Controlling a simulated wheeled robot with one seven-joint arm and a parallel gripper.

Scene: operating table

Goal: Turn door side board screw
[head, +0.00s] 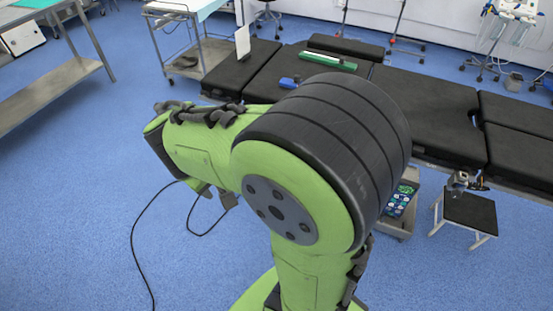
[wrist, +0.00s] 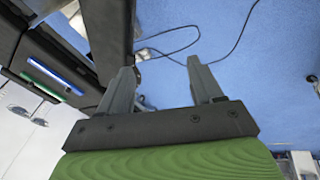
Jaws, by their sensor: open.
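My gripper (wrist: 164,78) shows in the wrist view with its two grey fingers apart and nothing between them. In the head view my own green and black arm fills the middle, and the fingertips are not seen. I cannot make out a screw in either view. A small white upright board (head: 242,42) stands at the left end of the black operating table (head: 432,108). A long green piece (head: 328,59) and a small blue piece (head: 289,82) lie on the table. I cannot tell whether any of these is the door side board.
A metal trolley (head: 205,52) stands behind at the left, and a steel bench (head: 50,90) at the far left. A low black-topped stool (head: 470,213) and a cart with small items (head: 400,202) stand at the right. Blue floor (head: 70,220) is open at left; a black cable (head: 133,240) crosses it.

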